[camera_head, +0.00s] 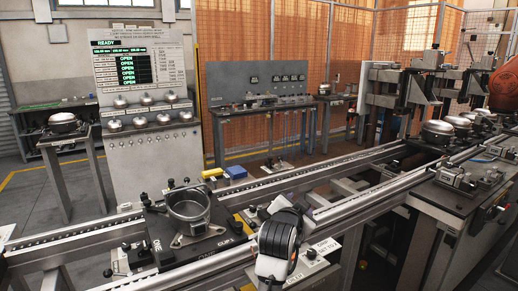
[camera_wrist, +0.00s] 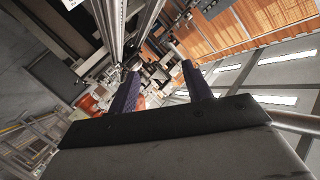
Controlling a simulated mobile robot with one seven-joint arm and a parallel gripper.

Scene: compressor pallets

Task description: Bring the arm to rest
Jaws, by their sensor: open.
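My gripper (camera_wrist: 161,78) shows in the wrist view with its two dark fingers well apart and nothing between them. The wrist view is tilted; rails and the fenced hall lie beyond the fingers.
The conveyor rail (camera_head: 345,180) runs from lower left to upper right. A panel (camera_head: 140,75) with green readouts and several domed parts stands at the back left. Metal domes (camera_head: 437,132) sit at the right station. A blue box (camera_head: 236,172) lies behind the rail. Orange fencing closes the back.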

